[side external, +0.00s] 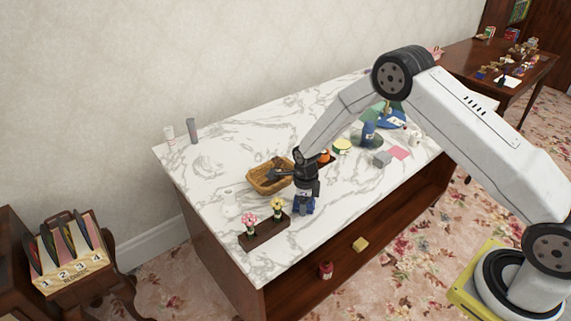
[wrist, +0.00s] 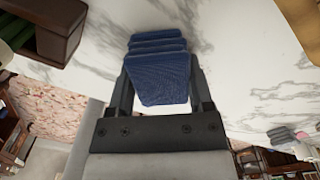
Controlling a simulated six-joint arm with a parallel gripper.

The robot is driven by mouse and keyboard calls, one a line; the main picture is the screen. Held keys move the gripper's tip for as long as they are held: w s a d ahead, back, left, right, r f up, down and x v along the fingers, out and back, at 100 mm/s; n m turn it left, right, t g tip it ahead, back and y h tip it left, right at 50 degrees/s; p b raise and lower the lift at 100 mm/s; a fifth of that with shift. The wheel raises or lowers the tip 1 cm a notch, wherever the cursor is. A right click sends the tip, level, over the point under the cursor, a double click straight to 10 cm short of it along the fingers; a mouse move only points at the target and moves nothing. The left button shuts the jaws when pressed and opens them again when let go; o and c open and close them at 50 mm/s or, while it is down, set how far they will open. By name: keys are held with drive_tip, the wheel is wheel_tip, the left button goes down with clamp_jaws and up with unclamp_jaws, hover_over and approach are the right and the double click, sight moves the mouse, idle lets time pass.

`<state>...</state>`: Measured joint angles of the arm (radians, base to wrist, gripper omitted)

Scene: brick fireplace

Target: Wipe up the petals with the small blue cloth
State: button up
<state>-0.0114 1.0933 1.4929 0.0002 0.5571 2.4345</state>
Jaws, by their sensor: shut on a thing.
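The small blue cloth (side external: 303,209) is held low at the marble counter, near its front edge. My gripper (side external: 304,198) points down and is shut on it. In the wrist view the folded blue cloth (wrist: 158,68) fills the space between the two fingers of my gripper (wrist: 160,88). I cannot tell whether its lower edge touches the marble. I cannot make out the petals clearly in either view; some may be hidden behind the cloth or my gripper.
A dark wooden planter (side external: 265,233) with pink and yellow flowers stands just left of the cloth. A wicker basket (side external: 264,187) sits close behind my gripper. A pink sheet (side external: 399,153) and a grey block (side external: 381,159) lie to the right. The left marble is mostly clear.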

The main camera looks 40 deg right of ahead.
drive_tip(key=shift+d+r, duration=0.1)
drive_tip(key=shift+r, duration=3.9)
drive_tip(key=shift+d, duration=0.1)
drive_tip(key=shift+s+d+r, duration=0.2)
drive_tip(key=shift+s+d, duration=0.2)
drive_tip(key=shift+d, duration=0.1)
drive_tip(key=s+d+r+m, duration=0.45)
drive_tip(key=s+d, duration=0.55)
drive_tip(key=s, duration=0.4)
drive_tip(key=shift+n, duration=0.45)
drive_tip(key=w+d+f, duration=0.1)
drive_tip(key=w+f, duration=0.1)
drive_tip(key=w, duration=0.2)
drive_tip(key=w+d+f, duration=0.1)
drive_tip(key=w+f, duration=0.2)
drive_tip(key=w, duration=0.1)
drive_tip(key=w+d+f, duration=0.1)
drive_tip(key=w+f, duration=0.2)
drive_tip(key=w, duration=0.1)
drive_tip(key=shift+d, duration=0.15)
drive_tip(key=shift+w+d+f, duration=0.1)
drive_tip(key=shift+w+f, duration=0.4)
drive_tip(key=shift+f, duration=0.05)
